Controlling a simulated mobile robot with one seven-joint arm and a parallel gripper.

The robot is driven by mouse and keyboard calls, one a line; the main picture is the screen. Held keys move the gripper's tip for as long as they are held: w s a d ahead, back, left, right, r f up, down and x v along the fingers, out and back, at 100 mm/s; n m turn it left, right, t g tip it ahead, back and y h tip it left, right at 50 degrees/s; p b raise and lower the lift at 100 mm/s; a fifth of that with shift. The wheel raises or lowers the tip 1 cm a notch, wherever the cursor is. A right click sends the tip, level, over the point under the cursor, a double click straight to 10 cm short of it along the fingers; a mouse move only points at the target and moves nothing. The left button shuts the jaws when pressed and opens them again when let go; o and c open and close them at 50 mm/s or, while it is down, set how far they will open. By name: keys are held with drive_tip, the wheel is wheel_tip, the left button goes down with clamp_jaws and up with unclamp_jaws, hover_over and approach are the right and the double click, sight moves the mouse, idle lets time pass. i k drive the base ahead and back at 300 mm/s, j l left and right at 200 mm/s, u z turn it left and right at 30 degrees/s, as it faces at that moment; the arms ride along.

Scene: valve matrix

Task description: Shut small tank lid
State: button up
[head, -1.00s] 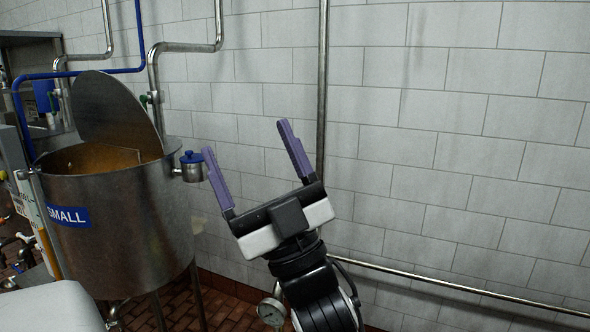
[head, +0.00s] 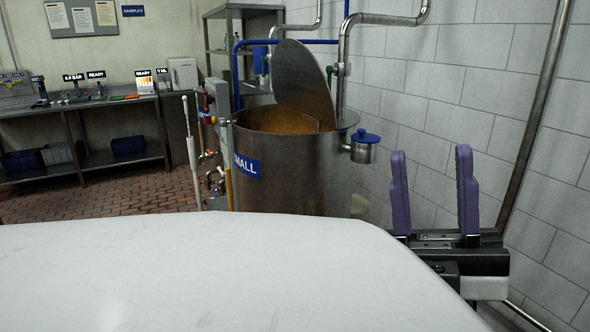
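The small tank (head: 285,175) is a round steel vessel with a blue label reading "SMALL", partly turned out of view. Its lid (head: 305,84) is a flat steel half-disc that stands up, tilted open, over the tank's top. Brownish contents (head: 277,120) show through the opening. A small steel fitting with a blue cap (head: 365,146) sticks out at the tank's right rim. My gripper (head: 433,192) is at the right, its two purple fingers pointing up and spread apart with nothing between them. In the picture it is to the right of the tank and lower than the lid.
A white rounded surface of my own body fills the lower front and hides the tank's lower part. A tiled wall is close at the right, with a steel vertical pipe (head: 535,110). A workbench (head: 85,115) stands at the back left. Brick-coloured floor (head: 100,204) is open at the left.

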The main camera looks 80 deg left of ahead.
sight(300, 84)
drive_tip(key=u, duration=2.3)
